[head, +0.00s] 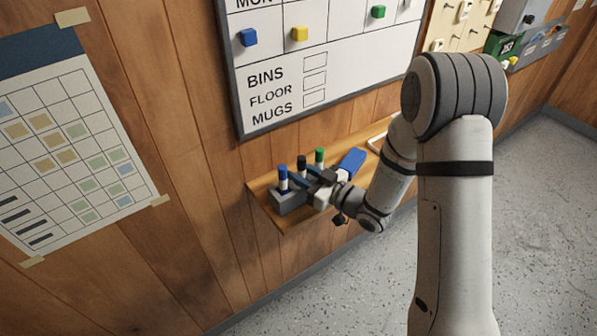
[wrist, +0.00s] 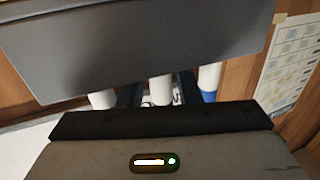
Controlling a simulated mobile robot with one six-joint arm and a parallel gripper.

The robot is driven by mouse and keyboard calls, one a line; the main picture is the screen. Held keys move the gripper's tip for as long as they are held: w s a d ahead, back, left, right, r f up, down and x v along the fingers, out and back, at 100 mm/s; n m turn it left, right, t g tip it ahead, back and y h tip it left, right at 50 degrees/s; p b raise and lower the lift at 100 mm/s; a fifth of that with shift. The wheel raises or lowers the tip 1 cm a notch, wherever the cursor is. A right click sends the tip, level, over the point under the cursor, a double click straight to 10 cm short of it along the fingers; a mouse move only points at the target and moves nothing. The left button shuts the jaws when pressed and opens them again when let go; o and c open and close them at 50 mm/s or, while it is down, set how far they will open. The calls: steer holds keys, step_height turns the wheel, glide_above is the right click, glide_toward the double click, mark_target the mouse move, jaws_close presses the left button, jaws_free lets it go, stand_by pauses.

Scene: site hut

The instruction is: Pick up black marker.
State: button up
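The black marker shows its black cap (head: 301,161) in the head view. It stands upright in a grey holder (head: 289,203) between the blue-capped marker (head: 283,180) and the green-capped marker (head: 319,157). My gripper (head: 305,174) reaches in from the right at the markers and hides much of the black marker's body. In the wrist view my gripper's two dark fingers (wrist: 162,91) lie on either side of a white marker body (wrist: 160,89), with gaps visible beside it. The blue-capped marker (wrist: 208,82) is outside the fingers, at the right.
The holder sits on a wooden wall shelf (head: 262,195), with a blue eraser-like block (head: 351,161) further right. A whiteboard (head: 345,60) hangs above and a paper chart (head: 70,140) hangs at left. A grey slab (wrist: 140,45) fills the top of the wrist view.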

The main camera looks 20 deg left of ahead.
mark_target(302, 157)
jaws_close()
steer(key=shift+r+b, duration=0.45)
steer(key=shift+r, duration=4.6)
